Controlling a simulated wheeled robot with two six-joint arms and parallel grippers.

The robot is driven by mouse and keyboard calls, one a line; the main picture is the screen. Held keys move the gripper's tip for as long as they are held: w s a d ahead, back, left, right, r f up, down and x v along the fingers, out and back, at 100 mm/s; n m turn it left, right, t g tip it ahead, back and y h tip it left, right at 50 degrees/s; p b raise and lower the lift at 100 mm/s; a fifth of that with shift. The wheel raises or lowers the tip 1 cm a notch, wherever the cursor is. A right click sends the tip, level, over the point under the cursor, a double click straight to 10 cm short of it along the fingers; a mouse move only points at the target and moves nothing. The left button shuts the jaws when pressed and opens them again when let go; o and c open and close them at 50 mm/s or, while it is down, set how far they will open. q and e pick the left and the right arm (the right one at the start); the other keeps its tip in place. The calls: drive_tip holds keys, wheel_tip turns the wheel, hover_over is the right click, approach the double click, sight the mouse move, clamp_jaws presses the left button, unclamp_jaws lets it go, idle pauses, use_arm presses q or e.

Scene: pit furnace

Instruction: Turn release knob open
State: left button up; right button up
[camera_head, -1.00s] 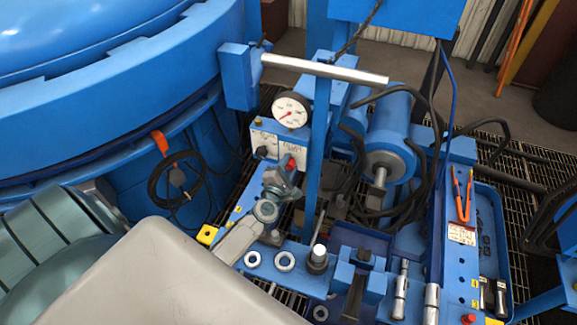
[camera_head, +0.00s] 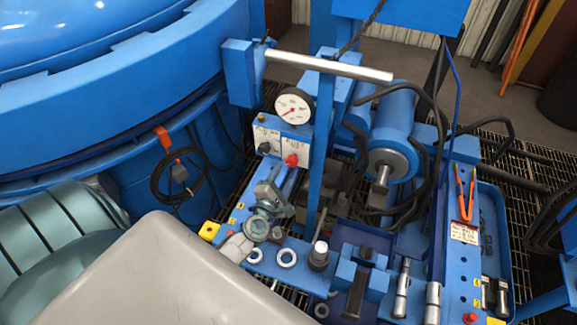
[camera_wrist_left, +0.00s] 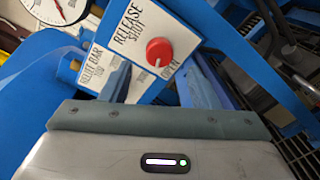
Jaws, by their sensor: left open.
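The red release knob (camera_head: 291,160) sits on the white label panel below the pressure gauge. In the left wrist view the knob (camera_wrist_left: 160,52) shows large, between the words "RELEASE SHUT" and "OPEN". I cannot tell which way it is turned. My left gripper (camera_head: 271,190) is open, just below and to the left of the knob, and appears apart from it. My right gripper is not in view.
A black knob (camera_head: 265,148) sits on the neighbouring label plate. The gauge (camera_head: 293,106) is above the panel. A blue post (camera_head: 321,150) stands close on the right, with a silver bar (camera_head: 335,68) across its top. Steel rings (camera_head: 287,257) lie on the blue bench below.

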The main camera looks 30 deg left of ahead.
use_arm(q)
drive_tip(key=shift+v, duration=2.1)
